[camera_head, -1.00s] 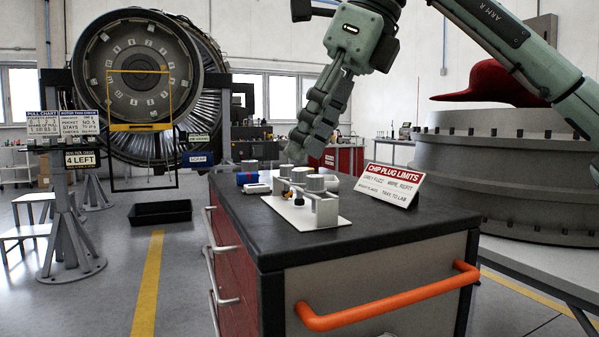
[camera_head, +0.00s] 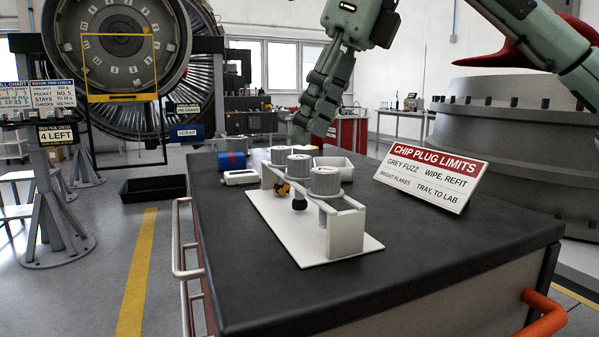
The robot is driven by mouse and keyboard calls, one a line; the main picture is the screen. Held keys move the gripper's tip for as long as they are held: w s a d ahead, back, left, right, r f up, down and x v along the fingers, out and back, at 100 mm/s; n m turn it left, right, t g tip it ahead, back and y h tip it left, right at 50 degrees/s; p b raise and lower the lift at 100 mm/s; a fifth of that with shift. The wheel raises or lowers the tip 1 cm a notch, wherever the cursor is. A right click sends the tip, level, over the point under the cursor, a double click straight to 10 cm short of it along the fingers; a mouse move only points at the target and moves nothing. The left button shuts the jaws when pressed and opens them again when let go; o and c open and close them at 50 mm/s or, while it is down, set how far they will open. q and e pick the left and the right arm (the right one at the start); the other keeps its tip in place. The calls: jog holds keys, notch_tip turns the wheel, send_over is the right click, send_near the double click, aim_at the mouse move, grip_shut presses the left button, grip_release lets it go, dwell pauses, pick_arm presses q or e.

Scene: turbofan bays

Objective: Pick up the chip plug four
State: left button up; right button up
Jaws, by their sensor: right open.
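A white rack (camera_head: 347,231) on a pale base plate stands on the dark cart top and holds several chip plugs with round grey caps. The nearest cap (camera_head: 325,181) is at the right end, another cap (camera_head: 300,166) sits behind it, and a further cap (camera_head: 280,154) is beyond. A dark tip and a yellowish tip show below the caps. I cannot read any number, so I cannot tell which is plug four. My right gripper (camera_head: 299,134) is open and empty, pointing down above and behind the caps, apart from them. My left gripper is out of view.
A sign (camera_head: 432,176) headed CHIP PLUG LIMITS stands right of the rack. The near cart top (camera_head: 240,270) is bare.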

aim_at(300, 157)
jog(key=x, duration=0.4)
jog(key=shift+f, duration=0.2)
grip_shut()
